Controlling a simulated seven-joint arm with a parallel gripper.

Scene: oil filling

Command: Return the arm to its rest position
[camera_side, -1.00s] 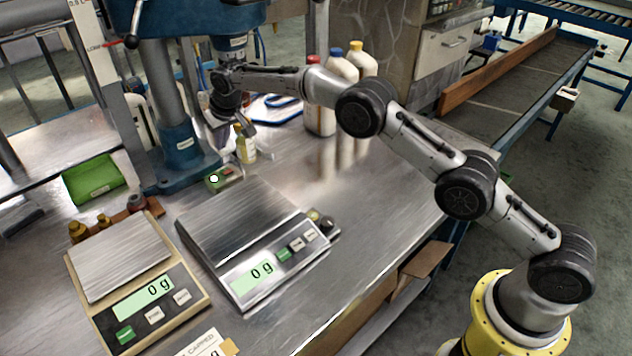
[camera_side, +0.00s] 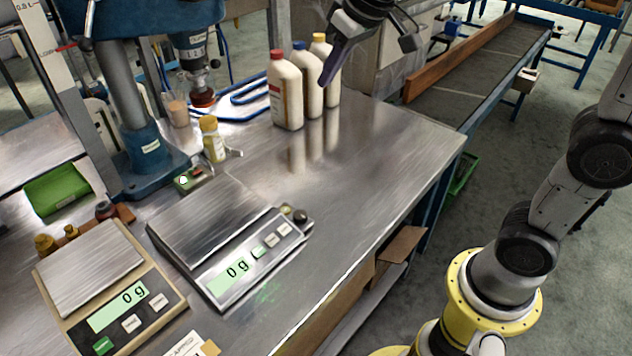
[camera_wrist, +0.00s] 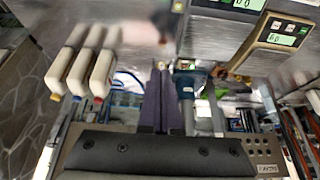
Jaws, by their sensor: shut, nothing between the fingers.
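My gripper (camera_side: 325,78) is in the air at the top of the side view, in front of the tall white bottles. My upper arm leaves the frame there, so only part of it shows. In the wrist view the two purple-grey fingers (camera_wrist: 161,75) lie side by side, shut and empty. A small yellow-capped bottle (camera_side: 214,142) stands upright on the metal bench (camera_side: 345,170), apart from my gripper.
Tall white bottles with red (camera_side: 285,95), blue and yellow caps stand at the bench's back. Two scales, silver-framed (camera_side: 205,215) and beige-framed (camera_side: 90,270), both read 0 g. A blue drill-press-like stand (camera_side: 150,165) is at left. The bench's right part is clear.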

